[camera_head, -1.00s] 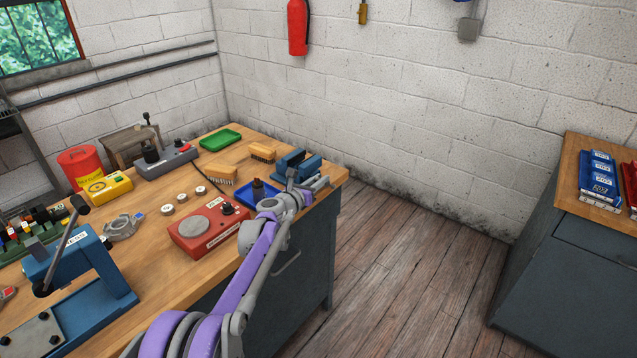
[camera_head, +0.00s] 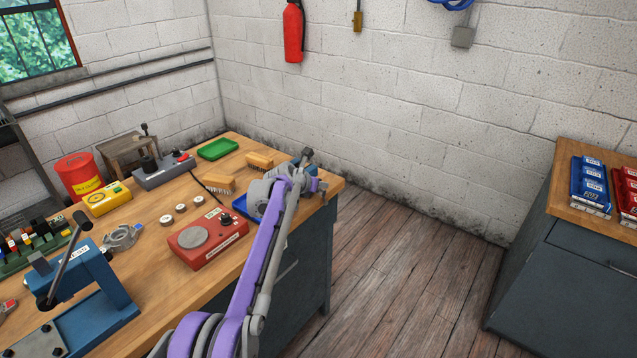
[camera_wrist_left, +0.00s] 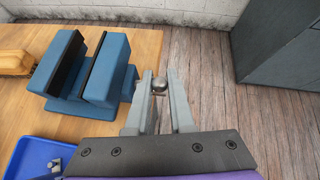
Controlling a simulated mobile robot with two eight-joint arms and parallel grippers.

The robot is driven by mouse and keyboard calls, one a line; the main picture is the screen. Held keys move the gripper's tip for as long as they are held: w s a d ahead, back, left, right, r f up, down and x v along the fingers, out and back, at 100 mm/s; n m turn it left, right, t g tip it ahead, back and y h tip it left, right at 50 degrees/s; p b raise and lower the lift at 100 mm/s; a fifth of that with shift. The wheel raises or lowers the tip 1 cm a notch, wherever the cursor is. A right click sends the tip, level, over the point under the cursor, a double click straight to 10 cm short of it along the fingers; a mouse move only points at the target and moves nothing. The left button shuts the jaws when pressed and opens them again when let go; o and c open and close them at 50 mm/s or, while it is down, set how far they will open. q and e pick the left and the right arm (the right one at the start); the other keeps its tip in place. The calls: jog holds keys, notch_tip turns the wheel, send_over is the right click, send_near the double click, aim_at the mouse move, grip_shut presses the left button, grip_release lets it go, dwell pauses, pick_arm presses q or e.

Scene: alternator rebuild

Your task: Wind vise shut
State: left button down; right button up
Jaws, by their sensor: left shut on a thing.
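The blue vise (camera_wrist_left: 105,75) stands at the bench's right end, its two dark-faced jaws apart with a clear gap between them. In the head view only a little of the vise (camera_head: 297,161) shows behind my left wrist. A round grey handle knob (camera_wrist_left: 159,86) shows beside the vise in the left wrist view. My left gripper (camera_wrist_left: 160,77) is shut on this vise handle, with a finger on each side of the knob. The rest of the handle is hidden. My right gripper is in neither view.
A blue tray (camera_wrist_left: 30,155) lies close to the vise, partly behind my arm. A brush (camera_head: 260,161) and a red device (camera_head: 208,240) are on the bench (camera_head: 150,265). Open floor (camera_head: 395,255) lies right of the bench, before a grey cabinet (camera_head: 560,290).

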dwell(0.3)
pick_arm(q)
jog(key=c, duration=0.9)
grip_release()
jog(key=shift+c, duration=0.2)
jog(key=v, duration=1)
jog(key=shift+s+r+b, duration=0.25)
jog(key=shift+r+b, duration=0.05)
jog(key=shift+b, duration=0.15)
jog(key=shift+a, duration=0.1)
